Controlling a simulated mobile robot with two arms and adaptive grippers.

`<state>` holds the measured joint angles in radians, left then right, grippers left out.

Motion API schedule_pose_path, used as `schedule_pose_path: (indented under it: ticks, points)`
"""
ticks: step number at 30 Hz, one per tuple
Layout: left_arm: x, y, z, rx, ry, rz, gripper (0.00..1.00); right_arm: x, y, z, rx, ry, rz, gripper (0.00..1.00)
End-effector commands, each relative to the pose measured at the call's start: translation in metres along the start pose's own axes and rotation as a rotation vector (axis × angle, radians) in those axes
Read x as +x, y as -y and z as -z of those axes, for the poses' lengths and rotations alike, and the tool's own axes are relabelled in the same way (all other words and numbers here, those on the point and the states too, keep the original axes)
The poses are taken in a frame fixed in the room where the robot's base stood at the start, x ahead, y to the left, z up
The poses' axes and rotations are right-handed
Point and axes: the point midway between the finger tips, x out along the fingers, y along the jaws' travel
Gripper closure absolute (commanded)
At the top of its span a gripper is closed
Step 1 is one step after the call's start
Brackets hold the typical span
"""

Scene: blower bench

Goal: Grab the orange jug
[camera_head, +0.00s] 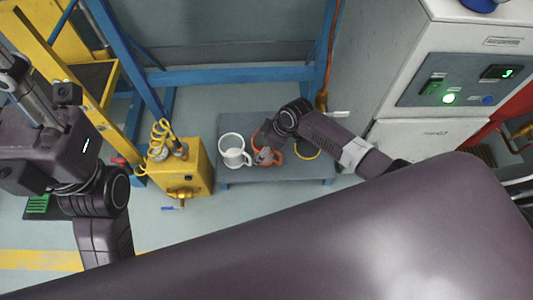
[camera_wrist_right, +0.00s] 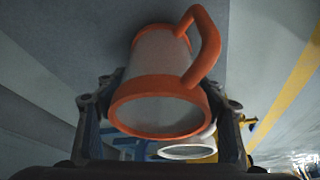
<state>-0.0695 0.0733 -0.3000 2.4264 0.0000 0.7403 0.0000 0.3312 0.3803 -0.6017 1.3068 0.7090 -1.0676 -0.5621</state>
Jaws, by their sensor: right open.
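The orange jug (camera_head: 276,156) stands on the low grey bench, partly hidden by my right gripper (camera_head: 265,148) in the head view. In the right wrist view it is a whitish jug with orange rim bands and an orange handle (camera_wrist_right: 209,45). My right gripper (camera_wrist_right: 162,100) is open, with one finger on each side of the jug (camera_wrist_right: 150,86). I cannot tell whether the fingers touch it. My left arm is at the far left, away from the jug; the state of its gripper (camera_head: 14,78) does not show clearly.
A white jug (camera_head: 231,146) stands just left of the orange one on the grey bench (camera_head: 236,122). A yellow ring-shaped item (camera_head: 306,151) lies to the right. A yellow machine (camera_head: 184,176) stands left of the bench, a white control cabinet (camera_head: 420,139) right, and a blue frame (camera_head: 222,75) behind.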

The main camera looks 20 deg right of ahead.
Motion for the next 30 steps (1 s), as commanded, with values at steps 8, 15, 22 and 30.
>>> schedule_pose_path:
  ticks: [8, 15, 22, 30]
  points:
    - [0.002, -0.0004, 0.0005, 0.001, -0.007, -0.003, 0.6, 0.0029, -0.0003, 0.0003, -0.001, 0.0, -0.001, 0.37]
    - [0.0019, -0.0004, 0.0005, 0.001, -0.007, -0.003, 0.6, 0.0028, -0.0002, 0.0003, -0.001, 0.0, -0.001, 0.59]
    - [0.0019, -0.0005, 0.0004, 0.0, -0.008, -0.003, 0.6, 0.0026, -0.0004, 0.0006, -0.001, -0.001, -0.001, 0.75]
    - [0.0044, -0.0004, 0.0012, 0.0, -0.01, -0.003, 0.6, -0.0013, -0.0005, 0.0022, -0.001, -0.001, -0.001, 0.75]
